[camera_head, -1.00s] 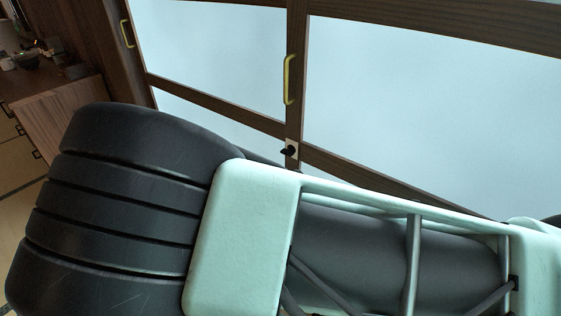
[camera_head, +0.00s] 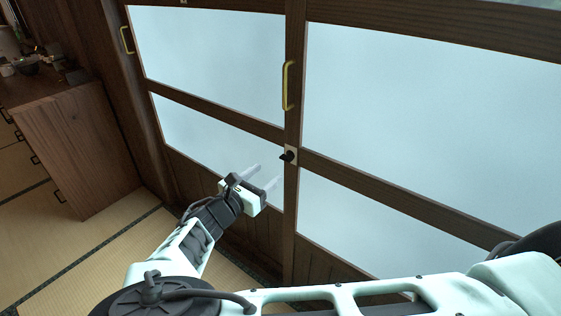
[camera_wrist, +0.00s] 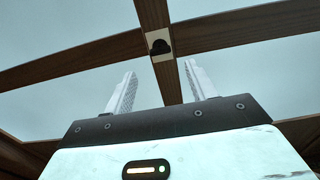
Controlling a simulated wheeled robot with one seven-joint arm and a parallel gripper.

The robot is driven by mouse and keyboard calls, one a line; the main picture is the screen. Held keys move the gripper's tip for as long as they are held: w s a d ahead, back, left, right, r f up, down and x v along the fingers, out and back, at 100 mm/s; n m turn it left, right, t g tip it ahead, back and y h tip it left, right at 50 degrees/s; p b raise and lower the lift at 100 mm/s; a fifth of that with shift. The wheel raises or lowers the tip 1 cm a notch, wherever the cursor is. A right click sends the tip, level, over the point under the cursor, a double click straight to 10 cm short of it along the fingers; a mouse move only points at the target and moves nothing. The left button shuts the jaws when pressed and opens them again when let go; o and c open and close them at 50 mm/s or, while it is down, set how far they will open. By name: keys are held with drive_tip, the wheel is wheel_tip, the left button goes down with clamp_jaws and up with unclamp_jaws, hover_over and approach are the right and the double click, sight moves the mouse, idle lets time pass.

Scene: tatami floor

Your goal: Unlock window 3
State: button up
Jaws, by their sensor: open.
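The window has wooden frames and pale frosted panes (camera_head: 400,110). A small black lock knob on a white plate (camera_head: 289,155) sits on the middle upright, below a yellow vertical handle (camera_head: 288,86). My gripper (camera_head: 262,177) is open and empty, below and left of the lock, apart from it. In the wrist view the lock (camera_wrist: 159,47) shows ahead, above and between the two fingertips of my gripper (camera_wrist: 158,78). I cannot read any number on the window.
A second yellow handle (camera_head: 127,38) is on the left edge of the left pane. A wooden cabinet (camera_head: 75,145) with several small items on top stands at the left. Tatami floor (camera_head: 115,260) is clear between the cabinet and my arm.

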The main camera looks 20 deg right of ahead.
sight(284, 160)
drive_tip(key=x, duration=0.7)
drive_tip(key=shift+w+d+p, duration=0.15)
drive_tip(key=shift+d+p, duration=0.05)
drive_tip(key=shift+p, duration=0.1)
drive_tip(key=shift+f, duration=0.1)
drive_tip(key=c, duration=1)
